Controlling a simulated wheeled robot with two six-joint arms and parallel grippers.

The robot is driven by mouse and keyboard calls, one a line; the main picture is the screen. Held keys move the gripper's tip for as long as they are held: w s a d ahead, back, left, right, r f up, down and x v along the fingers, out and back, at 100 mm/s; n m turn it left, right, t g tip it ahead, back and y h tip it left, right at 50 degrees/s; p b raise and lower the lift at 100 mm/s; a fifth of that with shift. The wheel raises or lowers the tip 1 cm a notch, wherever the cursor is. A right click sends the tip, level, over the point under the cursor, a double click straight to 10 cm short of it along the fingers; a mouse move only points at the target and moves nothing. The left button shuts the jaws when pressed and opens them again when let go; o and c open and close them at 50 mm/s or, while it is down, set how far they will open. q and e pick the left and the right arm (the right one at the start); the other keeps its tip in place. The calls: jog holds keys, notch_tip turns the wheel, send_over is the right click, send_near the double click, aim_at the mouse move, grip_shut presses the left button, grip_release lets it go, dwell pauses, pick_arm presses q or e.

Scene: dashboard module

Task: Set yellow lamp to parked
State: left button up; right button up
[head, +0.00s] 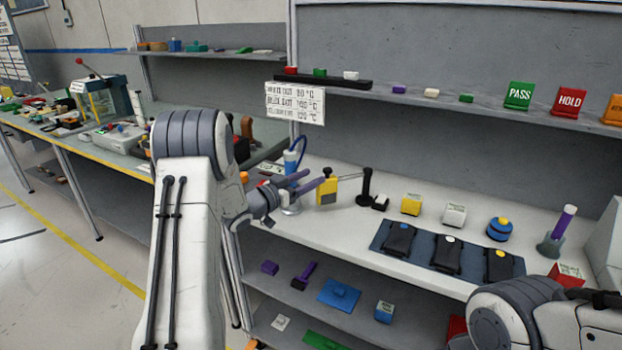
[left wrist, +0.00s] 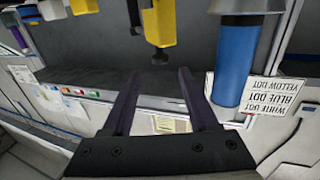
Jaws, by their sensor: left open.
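A yellow block-shaped piece with a black knob on top (head: 327,191), which looks like the yellow lamp, stands on the white bench near a black post (head: 367,186). A thin arm runs from it toward the post. In the left wrist view, which is upside down, a yellow body with a black tip (left wrist: 162,24) shows beyond the fingertips. My left gripper (head: 304,180) is open and points right at the yellow piece; its dark purple fingers (left wrist: 157,73) have nothing between them. Whether they touch the piece is unclear. My right gripper is out of view.
A blue cylinder (head: 291,163) stands close beside my left fingers and shows large in the left wrist view (left wrist: 235,62). A white sign (head: 296,103) hangs above. Black devices (head: 447,254) lie on a blue mat to the right.

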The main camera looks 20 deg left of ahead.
pick_arm(q)
jog(key=shift+d+r, duration=0.1)
jog(key=c, duration=0.5)
jog(key=s+m+p, duration=0.1)
jog(key=p, duration=0.1)
jog(key=s+d+m+p, duration=0.1)
jog(key=m+p, duration=0.1)
jog(key=s+d+r+m+y+p, duration=0.1)
jog(key=m+p, duration=0.1)
jog(key=p, duration=0.1)
jog(key=shift+s+d+r, duration=0.1)
jog(key=shift+s, duration=0.2)
grip_shut()
jog(key=s+d+m+y+p, duration=0.2)
jog(key=s+m+y+p, duration=0.1)
jog(key=s+m+p, duration=0.5)
jog(key=w+f+m+p, duration=0.1)
jog(key=w+p, duration=0.4)
jog(key=w, duration=0.9)
jog(key=shift+a, duration=0.2)
